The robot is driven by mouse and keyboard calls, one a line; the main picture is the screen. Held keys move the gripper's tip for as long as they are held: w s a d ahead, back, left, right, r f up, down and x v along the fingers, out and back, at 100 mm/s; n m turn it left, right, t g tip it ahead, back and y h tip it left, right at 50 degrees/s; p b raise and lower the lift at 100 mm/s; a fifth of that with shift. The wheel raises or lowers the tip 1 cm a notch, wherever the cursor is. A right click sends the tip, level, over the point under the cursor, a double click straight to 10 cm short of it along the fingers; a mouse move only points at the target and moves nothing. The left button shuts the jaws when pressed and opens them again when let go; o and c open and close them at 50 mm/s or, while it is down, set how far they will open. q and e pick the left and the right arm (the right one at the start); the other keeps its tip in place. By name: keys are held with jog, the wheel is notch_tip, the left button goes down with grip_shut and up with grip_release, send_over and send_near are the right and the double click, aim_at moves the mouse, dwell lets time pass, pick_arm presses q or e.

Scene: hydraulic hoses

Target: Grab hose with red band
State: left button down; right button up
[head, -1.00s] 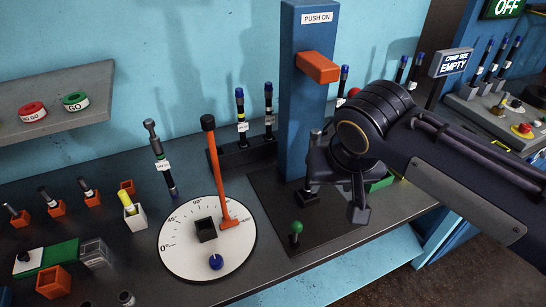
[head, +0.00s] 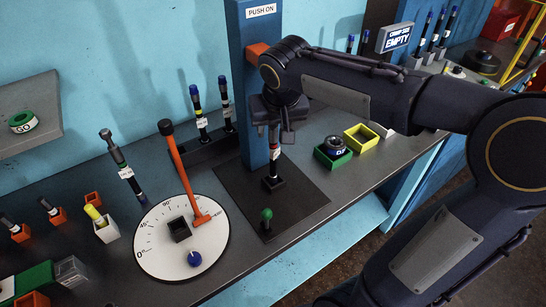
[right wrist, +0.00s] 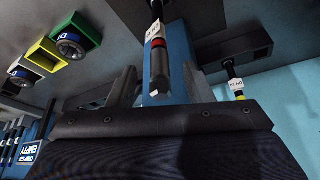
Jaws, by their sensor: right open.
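The hose with the red band (head: 275,154) stands upright in a small black holder (head: 273,183) on the dark mat, in front of the blue post. It has a white label, and its upper end is hidden by my gripper in the head view. My right gripper (head: 273,131) is open at the upper part of this hose, pointing down. In the right wrist view the red-banded hose (right wrist: 158,62) shows between the two spread fingers (right wrist: 160,88). I cannot tell whether either finger touches it. My left gripper is not in view.
The blue post (head: 258,90) with its "PUSH ON" sign rises close behind the gripper. A green-knobbed lever (head: 267,216) stands in front. A rack with two hoses (head: 203,148) is left; green (head: 333,158) and yellow (head: 361,138) boxes are right.

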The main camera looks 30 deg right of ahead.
aim_at(274, 132)
jog(key=x, duration=0.4)
jog(key=shift+f, duration=0.2)
jog(key=shift+s, duration=0.1)
grip_shut()
jog(key=shift+r, duration=0.1)
